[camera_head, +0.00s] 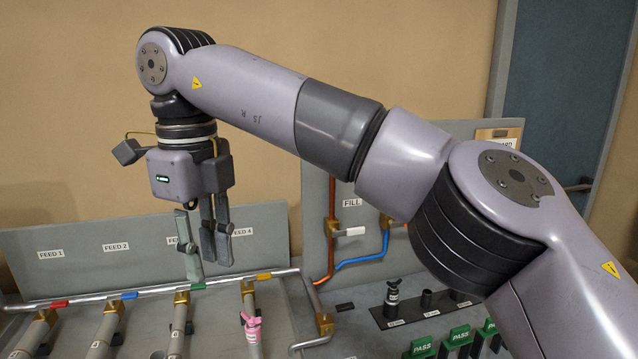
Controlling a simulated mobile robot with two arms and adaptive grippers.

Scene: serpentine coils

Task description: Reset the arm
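My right arm comes in from the right edge, arches across the middle of the head view and bends down at the upper left. My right gripper (208,268) hangs from it with its fingers pointing down, in front of the grey panel with the FEED labels. The fingers are apart with nothing seen between them. They are above the bench pipes, and I cannot tell the exact height. My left arm and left gripper are not in view.
Below the gripper is a silver pipe rail (120,294) with several brass-fitted branches. A FILL panel (318,225) with copper and blue pipes, a black rack (428,309) and green PASS blocks (422,347) lie right, partly behind my arm.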

